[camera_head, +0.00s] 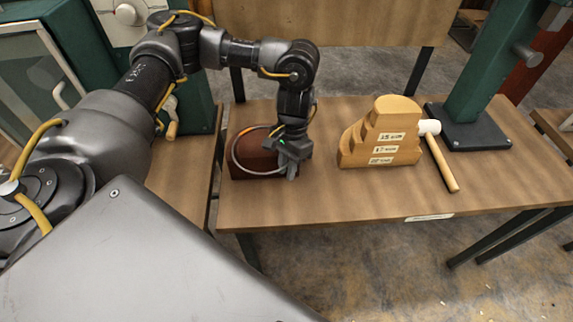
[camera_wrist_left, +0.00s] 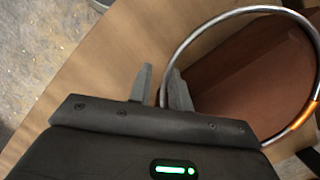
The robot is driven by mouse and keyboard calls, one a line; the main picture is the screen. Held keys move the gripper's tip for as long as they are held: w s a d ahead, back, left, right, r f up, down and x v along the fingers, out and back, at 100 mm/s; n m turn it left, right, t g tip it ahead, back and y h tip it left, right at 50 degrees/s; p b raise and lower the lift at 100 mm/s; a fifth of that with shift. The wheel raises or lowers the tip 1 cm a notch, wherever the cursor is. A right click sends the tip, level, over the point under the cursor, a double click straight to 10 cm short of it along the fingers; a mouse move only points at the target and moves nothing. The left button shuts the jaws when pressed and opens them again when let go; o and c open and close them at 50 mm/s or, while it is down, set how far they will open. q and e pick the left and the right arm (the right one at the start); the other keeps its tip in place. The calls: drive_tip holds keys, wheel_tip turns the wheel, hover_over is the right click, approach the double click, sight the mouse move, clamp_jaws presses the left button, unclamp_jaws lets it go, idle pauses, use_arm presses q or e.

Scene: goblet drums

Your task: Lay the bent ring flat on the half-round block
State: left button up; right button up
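The bent ring (camera_head: 234,158) is a thin grey metal hoop with an orange mark, at a reddish-brown block (camera_head: 262,168) on the bench; I cannot tell whether it rests on it. It also shows in the left wrist view (camera_wrist_left: 233,12). My left gripper (camera_head: 291,172) is at the ring's right side in the head view. In the wrist view its fingers (camera_wrist_left: 160,84) stand apart, with the ring's near side between them, close to the right finger. My right gripper is out of view.
A white-headed mallet (camera_head: 440,160) with a wooden handle lies right of the stepped block. A green post on a dark base (camera_head: 468,136) stands behind it. The wooden bench (camera_head: 330,205) is bare between the two blocks and along its front.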

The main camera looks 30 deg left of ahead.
use_arm(q)
drive_tip(key=shift+w+a, duration=0.15)
drive_tip(key=shift+a, duration=0.2)
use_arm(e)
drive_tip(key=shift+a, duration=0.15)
use_arm(q)
drive_tip(key=shift+r, duration=0.2)
drive_tip(key=v, duration=1)
drive_tip(key=shift+d, duration=0.3)
drive_tip(key=shift+r, duration=0.25)
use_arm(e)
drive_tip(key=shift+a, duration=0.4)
